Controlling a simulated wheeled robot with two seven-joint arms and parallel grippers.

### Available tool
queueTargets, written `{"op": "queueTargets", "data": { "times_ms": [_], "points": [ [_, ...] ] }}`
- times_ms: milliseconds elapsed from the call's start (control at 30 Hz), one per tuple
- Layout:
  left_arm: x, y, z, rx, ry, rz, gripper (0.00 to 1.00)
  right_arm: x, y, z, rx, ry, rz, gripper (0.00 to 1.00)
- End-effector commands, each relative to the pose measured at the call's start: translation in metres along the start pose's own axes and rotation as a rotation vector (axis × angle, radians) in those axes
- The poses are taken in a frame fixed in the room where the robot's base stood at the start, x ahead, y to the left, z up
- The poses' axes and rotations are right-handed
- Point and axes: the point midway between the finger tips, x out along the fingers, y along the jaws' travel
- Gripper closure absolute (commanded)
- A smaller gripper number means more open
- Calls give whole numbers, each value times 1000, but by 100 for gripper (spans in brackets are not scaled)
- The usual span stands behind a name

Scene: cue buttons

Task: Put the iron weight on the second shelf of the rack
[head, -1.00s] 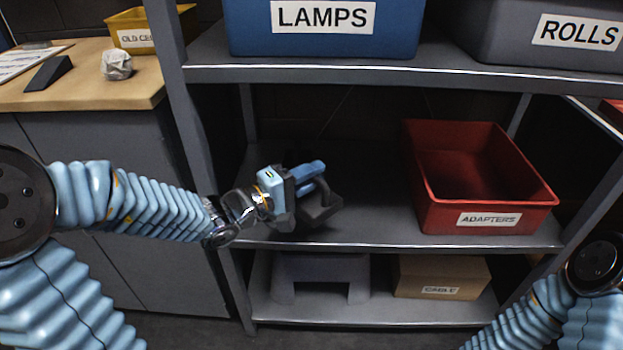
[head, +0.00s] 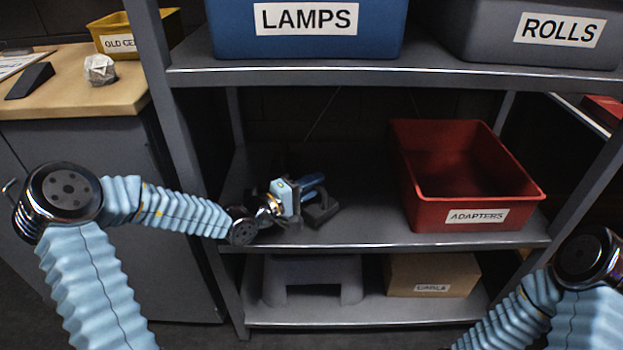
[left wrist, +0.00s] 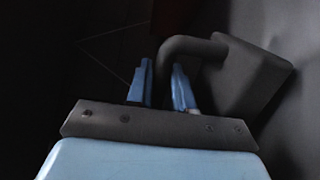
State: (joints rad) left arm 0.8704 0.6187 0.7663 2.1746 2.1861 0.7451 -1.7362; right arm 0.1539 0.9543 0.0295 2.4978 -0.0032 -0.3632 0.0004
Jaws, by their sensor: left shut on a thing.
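The iron weight (head: 321,212) is a dark grey block with a bent bar handle. It is at the left part of the rack's middle shelf (head: 370,225), behind the front edge. My left gripper (head: 312,184) reaches in from the left and is shut on the handle. In the left wrist view the two blue fingers (left wrist: 160,88) stand either side of the handle, with the weight's block (left wrist: 250,75) to the right. The block looks on or very close to the shelf surface; I cannot tell if it touches. My right gripper is out of view.
A red ADAPTERS bin (head: 475,217) fills the middle shelf's right side. A blue LAMPS bin (head: 380,40) and a grey ROLLS bin (head: 480,35) stand on the shelf above. The lowest shelf holds a grey stool (head: 312,270) and a cardboard box (head: 440,270). A left rack post (head: 170,110) is near my left arm.

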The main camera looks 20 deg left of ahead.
Motion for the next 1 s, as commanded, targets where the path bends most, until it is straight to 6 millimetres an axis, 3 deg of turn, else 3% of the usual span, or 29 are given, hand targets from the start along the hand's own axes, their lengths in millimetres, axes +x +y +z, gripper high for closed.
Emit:
{"op": "queueTargets", "data": {
  "times_ms": [567, 600, 733, 1000],
  "points": [
    [1, -12, 1, 6, -2, 13, 100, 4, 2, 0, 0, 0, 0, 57],
    [0, -16, 0, 1, 0, 2, 72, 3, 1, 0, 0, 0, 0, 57],
    [0, -16, 0, 1, 0, 2, 53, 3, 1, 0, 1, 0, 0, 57],
    [0, -15, 0, 1, 0, 2, 53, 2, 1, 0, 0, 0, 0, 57]
  ]
}}
